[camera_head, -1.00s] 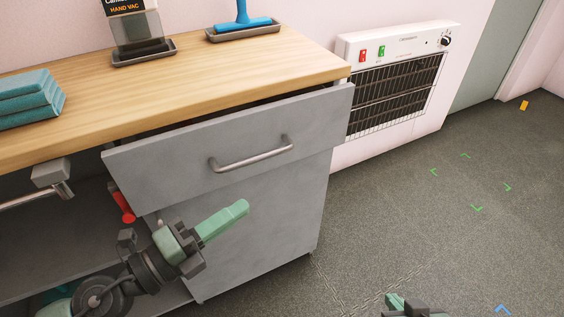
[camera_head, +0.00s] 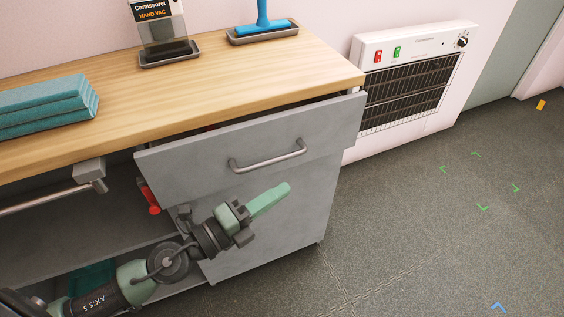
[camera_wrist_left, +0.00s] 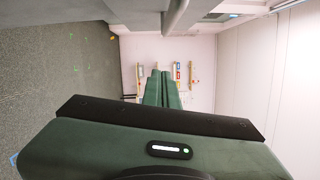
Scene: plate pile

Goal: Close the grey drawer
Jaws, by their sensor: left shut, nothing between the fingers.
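The grey drawer (camera_head: 210,152) sits under the wooden worktop and is pulled out a little, with a dark gap behind its front's top edge. Its metal bar handle (camera_head: 268,157) runs across the middle of the front. In the left wrist view the handle (camera_wrist_left: 175,18) shows at the top, above my fingers. My left gripper (camera_head: 270,199) is shut and empty, just below the handle and in front of the lower grey cabinet panel. Its green fingers also show together in the left wrist view (camera_wrist_left: 162,90). I cannot tell whether it touches anything. My right gripper is out of view.
A red-handled item (camera_head: 149,200) hangs left of the drawer. A white heater (camera_head: 410,80) is on the wall.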

